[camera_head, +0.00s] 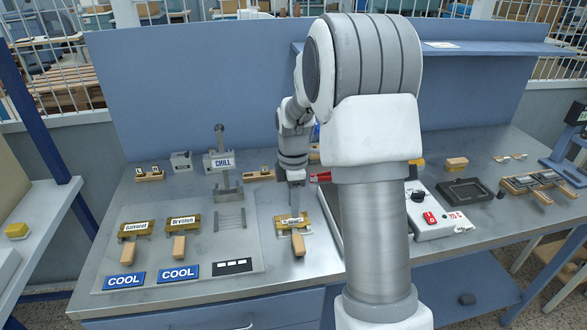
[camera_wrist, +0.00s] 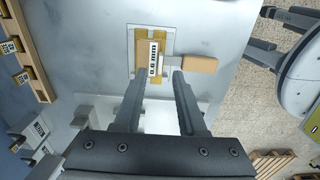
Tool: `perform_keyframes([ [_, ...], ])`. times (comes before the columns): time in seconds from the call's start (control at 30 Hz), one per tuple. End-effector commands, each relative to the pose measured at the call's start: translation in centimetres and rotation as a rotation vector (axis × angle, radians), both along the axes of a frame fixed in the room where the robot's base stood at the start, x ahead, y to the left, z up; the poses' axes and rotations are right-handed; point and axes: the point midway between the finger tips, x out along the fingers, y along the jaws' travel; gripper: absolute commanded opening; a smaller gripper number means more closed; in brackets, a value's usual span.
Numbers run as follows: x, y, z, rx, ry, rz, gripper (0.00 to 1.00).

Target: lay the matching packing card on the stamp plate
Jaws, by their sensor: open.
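A brass-coloured stamp plate (camera_head: 280,226) with a wooden handle lies on the bench below my gripper (camera_head: 293,198). In the wrist view the plate (camera_wrist: 141,45) lies on a pale sheet or base, its wooden handle pointing right. A white card or label (camera_wrist: 154,59) reading what looks like "0.8 mm" lies on the plate; I cannot tell its full outline. My gripper (camera_wrist: 158,75) is open, its two fingers apart over the near side of the label, with nothing between them. Two similar brass plates, "Gavorel" (camera_head: 137,228) and "Bryndon" (camera_head: 183,222), lie to the left.
Two blue "COOL" signs (camera_head: 178,274) and a dark-marked strip (camera_head: 232,266) lie at the bench front. A "CHILL" stand (camera_head: 222,162) rises behind. Small wooden racks (camera_head: 149,174) stand at the back. A control box (camera_head: 440,215) with a red switch is right of my arm.

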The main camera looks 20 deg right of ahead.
Motion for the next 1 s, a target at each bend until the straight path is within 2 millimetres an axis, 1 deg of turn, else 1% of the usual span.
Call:
perform_keyframes([
  [0.03, 0.1, 0.0, 1.5, -0.001, -0.006, 0.0, 0.4],
  [0.3, 0.1, -0.1, 8.2, -0.002, -0.005, 0.0, 0.4],
  [0.4, 0.1, -0.1, 10.3, -0.002, -0.004, 0.0, 0.4],
  [0.5, 0.1, -0.1, 11.9, -0.002, -0.003, 0.0, 0.4],
  [0.6, 0.0, -0.1, 12.9, -0.001, -0.001, 0.0, 0.4],
  [0.7, 0.0, 0.0, 13.5, -0.001, 0.0, 0.0, 0.4],
  [1.0, 0.0, 0.0, 13.7, -0.001, 0.001, 0.0, 0.4],
])
